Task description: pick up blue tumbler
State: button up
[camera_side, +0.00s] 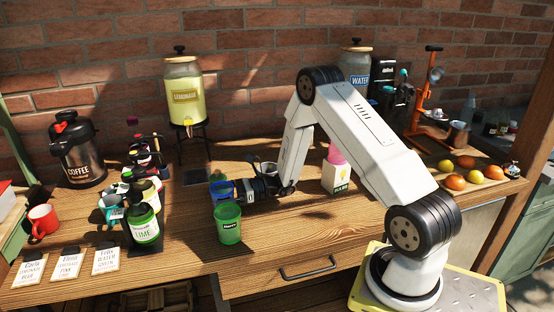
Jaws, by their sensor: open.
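The blue tumbler (221,189) stands on the wooden table just left of my gripper, behind a green tumbler. My gripper (236,190) is low over the table, lying nearly level and pointing left. Its open jaws are at the blue tumbler's right side. The fingers partly cover the tumbler, and I cannot tell whether they touch it or reach around it.
The green tumbler (228,224) stands close in front of my gripper. A green lime bottle (144,225) and cups are to the left. The lemonade dispenser (184,92) stands behind. Fruit (454,182) lies at right. Bare table lies right of the green tumbler.

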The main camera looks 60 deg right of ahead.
jog(key=c, duration=0.9)
jog(key=shift+r, duration=0.2)
jog(key=shift+r, duration=0.45)
jog(key=s+r, duration=0.4)
jog(key=s+a+r, duration=0.1)
jog(key=s+r, duration=0.2)
jog(key=s, duration=0.2)
jog(key=s+a+r, duration=0.1)
jog(key=s+r, duration=0.3)
jog(key=s, duration=0.1)
jog(key=shift+a+r, duration=0.1)
jog(key=shift+r, duration=0.25)
jog(key=shift+w, duration=0.15)
